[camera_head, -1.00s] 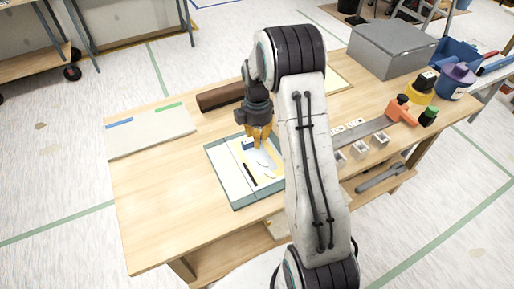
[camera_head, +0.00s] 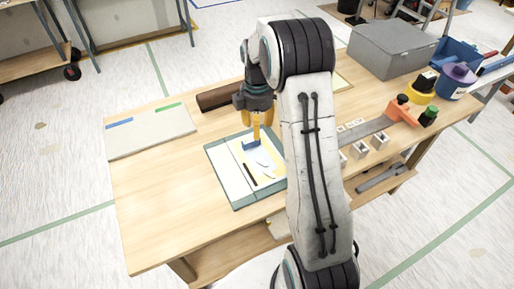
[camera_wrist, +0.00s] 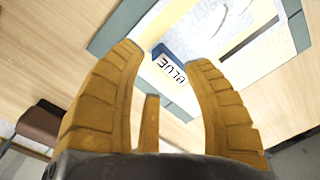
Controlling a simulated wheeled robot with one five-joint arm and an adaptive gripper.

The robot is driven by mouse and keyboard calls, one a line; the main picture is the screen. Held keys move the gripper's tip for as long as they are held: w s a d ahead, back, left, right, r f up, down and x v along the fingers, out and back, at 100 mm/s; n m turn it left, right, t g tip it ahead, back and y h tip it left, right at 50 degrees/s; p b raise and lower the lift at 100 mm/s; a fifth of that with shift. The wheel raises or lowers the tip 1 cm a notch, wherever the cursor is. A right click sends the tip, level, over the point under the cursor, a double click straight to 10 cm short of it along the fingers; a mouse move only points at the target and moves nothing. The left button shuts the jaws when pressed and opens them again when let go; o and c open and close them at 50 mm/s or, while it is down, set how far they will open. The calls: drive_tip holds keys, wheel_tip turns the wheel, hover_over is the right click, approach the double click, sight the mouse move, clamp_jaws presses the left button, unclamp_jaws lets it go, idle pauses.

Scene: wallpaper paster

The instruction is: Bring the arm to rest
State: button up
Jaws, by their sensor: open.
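My gripper (camera_wrist: 168,62) is open and empty in the wrist view, its two yellow fingers spread apart. In the head view my gripper (camera_head: 257,122) points down above the far part of a tray (camera_head: 219,178) on the workbench. A small blue block marked "BLUE" (camera_wrist: 170,66) lies beyond and between the fingertips in the wrist view. It also shows as a blue piece (camera_head: 250,145) below the fingers in the head view. My white arm stands upright in front and hides part of the bench.
The wooden workbench (camera_head: 150,215) is bare at its left front. A pale board (camera_head: 150,135) and a dark brown roll (camera_head: 220,97) lie at the back left. A grey box (camera_head: 393,48), an orange tool (camera_head: 404,110) and a purple-lidded tub (camera_head: 458,78) stand on the right.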

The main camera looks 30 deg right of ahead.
wheel_tip(320, 180, up, 7)
drive_tip(key=s+f+m, duration=0.1)
drive_tip(key=m, duration=0.2)
drive_tip(key=s+f+m, duration=0.2)
drive_tip(key=m, duration=0.2)
drive_tip(key=s+a+f+m, duration=0.1)
drive_tip(key=f+m, duration=0.1)
drive_tip(key=m, duration=0.2)
drive_tip(key=shift+s+f+g, duration=0.15)
drive_tip(key=shift+s+g, duration=0.05)
drive_tip(key=shift+g, duration=0.2)
drive_tip(key=s+a+r+m+t+p, duration=0.15)
drive_tip(key=s+a+r, duration=0.3)
drive_tip(key=s, duration=0.55)
drive_tip(key=s+a+r+m+p, duration=0.1)
drive_tip(key=s+a+r+p, duration=0.2)
drive_tip(key=s+r, duration=0.5)
drive_tip(key=shift+s+a+r+n+t+p, duration=0.3)
drive_tip(key=shift+s+r+t, duration=0.2)
drive_tip(key=shift+r, duration=0.25)
drive_tip(key=shift+s+a+r+n+t+p, duration=0.15)
drive_tip(key=shift+s+a+r+t+p, duration=0.1)
drive_tip(key=shift+s+r+t+p, duration=0.4)
drive_tip(key=shift+s+a+r+n+t+p, duration=0.2)
drive_tip(key=shift+s+a+r+t, duration=0.15)
drive_tip(key=shift+r, duration=0.55)
